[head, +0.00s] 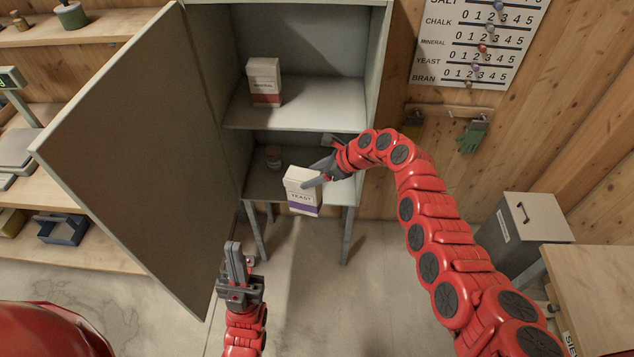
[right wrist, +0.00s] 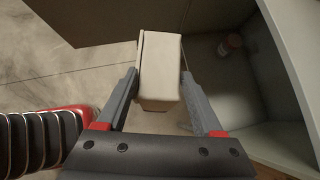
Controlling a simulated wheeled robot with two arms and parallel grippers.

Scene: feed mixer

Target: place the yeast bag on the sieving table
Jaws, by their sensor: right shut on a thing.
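The yeast bag (head: 303,192) is a white block-shaped pack with a purple band and the word YEAST. It is at the front of the open cabinet's lower compartment. My right gripper (head: 318,176) is shut on it near its top; in the right wrist view the bag (right wrist: 160,68) sits between both fingers (right wrist: 160,90). My left gripper (head: 234,262) points up below the cabinet door, with nothing seen in it; its fingers look close together, and I cannot tell if they are open. The wooden table at the right edge (head: 600,275) carries a partly cut label starting SIE.
The cabinet door (head: 125,130) stands open to the left. The floor below the cabinet is clear.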

